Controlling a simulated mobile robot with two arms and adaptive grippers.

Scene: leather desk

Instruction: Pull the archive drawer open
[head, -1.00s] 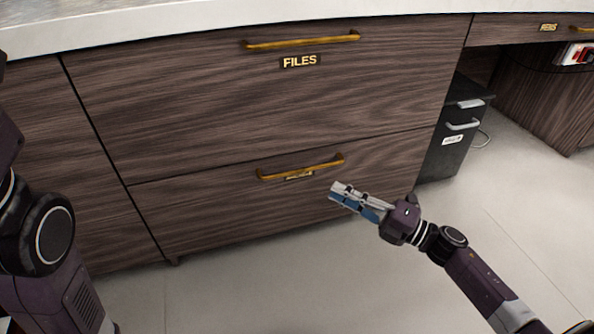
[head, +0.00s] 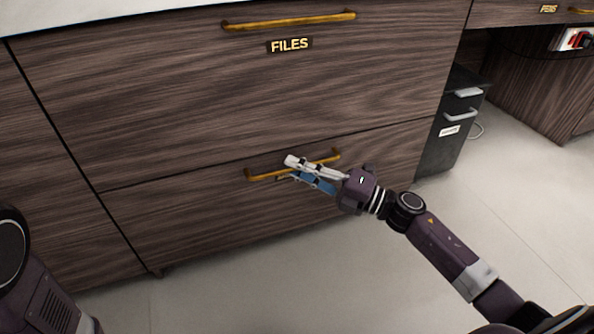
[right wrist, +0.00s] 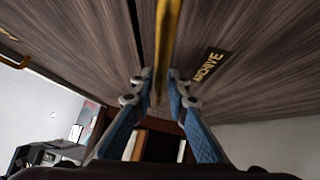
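The archive drawer (head: 220,215) is the lower wood-grain drawer, under the one labelled FILES. It looks flush with the cabinet front. Its brass bar handle (head: 262,174) runs across the drawer's upper part. In the right wrist view the ARCHIVE label (right wrist: 208,67) lies beside the handle (right wrist: 166,40). My right gripper (head: 292,167) is at the middle of the handle and hides part of it. In the right wrist view its blue-padded fingers (right wrist: 158,88) are apart, one on either side of the bar, with a gap visible. My left gripper is out of view.
The FILES drawer (head: 290,80) above is shut, with its own brass handle (head: 290,21). A dark cabinet (head: 450,125) stands to the right, near the PENS drawer (head: 530,12). The pale floor (head: 350,270) in front is clear.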

